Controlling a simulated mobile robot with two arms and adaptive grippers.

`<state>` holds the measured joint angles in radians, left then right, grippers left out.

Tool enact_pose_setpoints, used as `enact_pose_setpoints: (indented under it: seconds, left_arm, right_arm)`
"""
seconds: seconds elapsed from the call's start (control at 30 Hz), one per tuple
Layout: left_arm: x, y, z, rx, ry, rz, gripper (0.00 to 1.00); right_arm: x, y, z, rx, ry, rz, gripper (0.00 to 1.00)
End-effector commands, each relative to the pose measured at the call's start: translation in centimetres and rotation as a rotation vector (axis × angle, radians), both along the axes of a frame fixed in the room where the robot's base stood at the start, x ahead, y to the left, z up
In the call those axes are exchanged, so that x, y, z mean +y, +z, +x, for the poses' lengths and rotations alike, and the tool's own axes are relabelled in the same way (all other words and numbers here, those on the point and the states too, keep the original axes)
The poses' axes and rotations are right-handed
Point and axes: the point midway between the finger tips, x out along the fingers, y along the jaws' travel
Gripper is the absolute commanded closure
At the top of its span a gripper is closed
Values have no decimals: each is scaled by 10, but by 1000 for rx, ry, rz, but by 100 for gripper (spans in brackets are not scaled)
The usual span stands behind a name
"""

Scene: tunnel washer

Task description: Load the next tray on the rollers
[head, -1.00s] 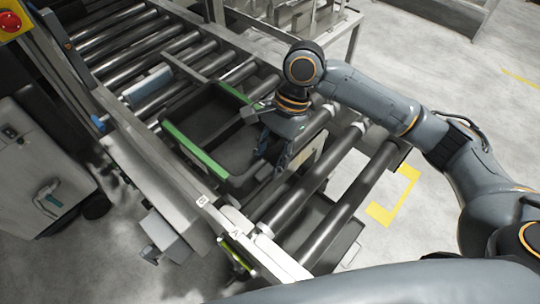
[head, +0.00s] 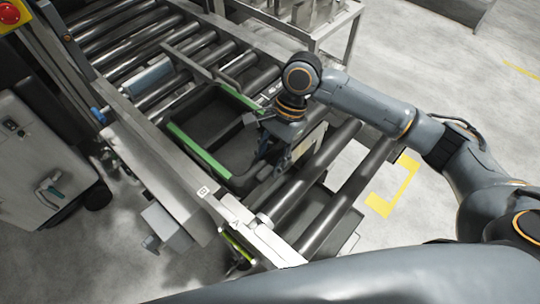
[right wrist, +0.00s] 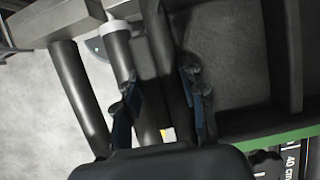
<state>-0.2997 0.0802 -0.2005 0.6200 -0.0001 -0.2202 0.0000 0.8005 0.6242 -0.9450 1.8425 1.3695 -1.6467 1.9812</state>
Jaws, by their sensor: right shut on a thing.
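A dark tray (head: 205,172) with green rims lies on the roller conveyor, between the side rail and my right gripper. Its inside looks empty. My right gripper (head: 272,148) reaches down at the tray's near-right wall and is shut on it. In the right wrist view, the two fingers (right wrist: 163,100) stand on either side of the dark wall, and a green rim (right wrist: 285,137) shows at the right. The fingertips are partly hidden by the wrist in the head view. My left gripper is not in view.
Bare rollers (head: 318,172) lie on the near-right side of the tray, and more rollers (head: 110,38) lie beyond it. A metal bar (head: 190,68) crosses behind the tray. A pale side rail (head: 262,238) borders the conveyor. A metal table (head: 335,25) stands at the back.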

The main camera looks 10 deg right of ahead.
Motion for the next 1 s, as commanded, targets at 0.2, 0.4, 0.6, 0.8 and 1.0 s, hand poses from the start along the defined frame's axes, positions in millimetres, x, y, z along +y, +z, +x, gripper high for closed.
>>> enact_pose_setpoints:
  seconds: [0.2, 0.4, 0.6, 0.8, 1.0]
  left_arm:
    - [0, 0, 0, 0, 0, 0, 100]
    - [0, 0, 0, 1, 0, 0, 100]
    - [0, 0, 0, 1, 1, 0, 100]
    - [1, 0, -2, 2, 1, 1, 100]
    - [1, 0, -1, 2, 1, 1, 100]
  right_arm:
    - [0, 0, 0, -2, 0, 1, 100]
    - [0, 0, 0, -2, 0, 1, 51]
    - [0, 0, 0, -1, 1, 1, 33]
    - [0, 0, 0, 1, -1, -1, 33]
    - [-6, 18, 5, -3, -1, 0, 33]
